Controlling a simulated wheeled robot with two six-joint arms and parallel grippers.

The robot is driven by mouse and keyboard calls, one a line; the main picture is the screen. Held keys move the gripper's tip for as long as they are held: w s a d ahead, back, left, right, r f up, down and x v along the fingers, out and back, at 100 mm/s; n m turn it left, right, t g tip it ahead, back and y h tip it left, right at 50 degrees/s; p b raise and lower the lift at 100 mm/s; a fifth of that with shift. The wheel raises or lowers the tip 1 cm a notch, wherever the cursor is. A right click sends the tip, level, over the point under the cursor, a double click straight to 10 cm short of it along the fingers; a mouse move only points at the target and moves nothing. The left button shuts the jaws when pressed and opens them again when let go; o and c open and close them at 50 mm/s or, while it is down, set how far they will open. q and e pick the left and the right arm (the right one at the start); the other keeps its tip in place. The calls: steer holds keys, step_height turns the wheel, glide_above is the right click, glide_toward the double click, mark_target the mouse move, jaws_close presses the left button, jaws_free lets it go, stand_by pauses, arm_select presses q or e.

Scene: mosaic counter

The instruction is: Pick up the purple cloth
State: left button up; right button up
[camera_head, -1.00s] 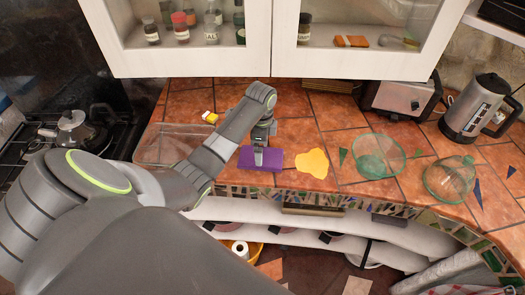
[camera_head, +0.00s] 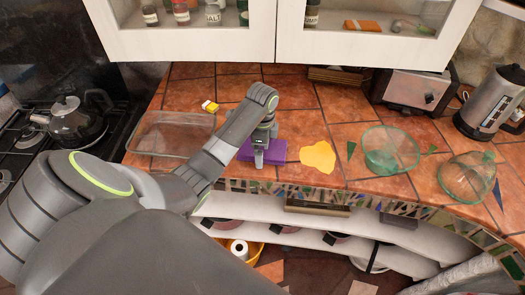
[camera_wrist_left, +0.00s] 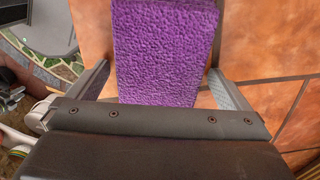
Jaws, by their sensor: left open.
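The purple cloth (camera_head: 272,151) lies flat on the tiled counter near its front edge. It has a rough texture and also shows in the left wrist view (camera_wrist_left: 165,50). My left gripper (camera_head: 259,163) is over the cloth, pointing down. In the left wrist view its two fingers (camera_wrist_left: 158,88) are apart, one on each side of the cloth, and neither visibly grips it. I cannot tell how far the fingertips are above the counter. My right gripper is not in view.
A yellow cloth-like patch (camera_head: 318,157) lies just right of the purple cloth. A glass dish (camera_head: 140,148) stands at the left, a green glass bowl (camera_head: 390,150) and a glass vessel (camera_head: 466,178) at the right. A toaster (camera_head: 412,90) and kettle (camera_head: 490,104) stand behind. Cabinets (camera_head: 190,40) hang above.

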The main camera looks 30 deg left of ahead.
arm_select(q)
steer(key=shift+r, duration=0.1)
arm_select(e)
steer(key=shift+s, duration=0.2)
arm_select(q)
steer(key=shift+c, duration=1)
steer(key=c, duration=0.8)
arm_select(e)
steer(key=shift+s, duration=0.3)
arm_select(q)
step_height(320, 180, up, 5)
steer(key=shift+r, duration=0.2)
step_height(320, 180, up, 3)
steer(key=p, duration=0.3)
steer(key=shift+r+p, duration=0.1)
steer(key=shift+p, duration=0.3)
steer(key=shift+r+p, duration=0.7)
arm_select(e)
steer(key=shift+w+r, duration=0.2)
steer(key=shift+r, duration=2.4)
